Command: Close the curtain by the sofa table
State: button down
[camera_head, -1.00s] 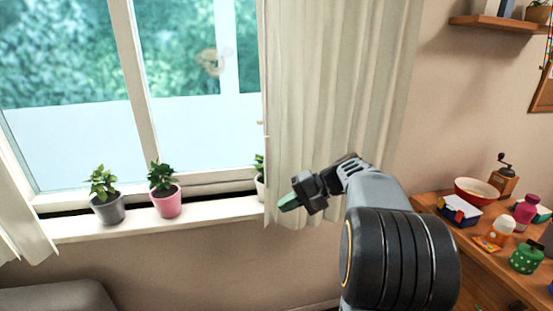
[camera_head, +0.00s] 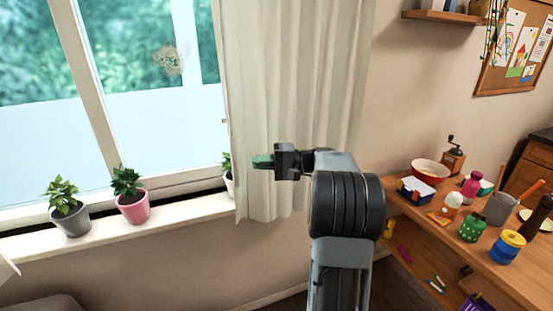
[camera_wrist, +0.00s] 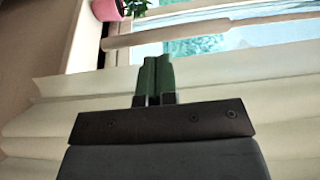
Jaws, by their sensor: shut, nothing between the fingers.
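A cream curtain (camera_head: 290,75) hangs at the right side of the window, its folds bunched together. It fills much of the wrist view (camera_wrist: 270,110). My gripper (camera_head: 262,161) is in front of the curtain, near its left edge and lower part, pointing left. Its green fingers are together and hold nothing. In the wrist view the fingers (camera_wrist: 154,75) lie over the curtain near its edge with the window beyond. I cannot tell whether they touch the cloth. The window (camera_head: 150,90) is uncovered to the left of the curtain.
A grey-potted plant (camera_head: 70,218) and a pink-potted plant (camera_head: 132,205) stand on the sill (camera_head: 100,238). A third pot (camera_head: 229,182) is partly hidden by the curtain. A wooden table (camera_head: 415,218) with a bowl (camera_head: 430,171), jars and cups stands at the right.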

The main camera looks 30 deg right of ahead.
jog(key=p+x, duration=0.1)
jog(key=x, duration=0.3)
dwell(0.5)
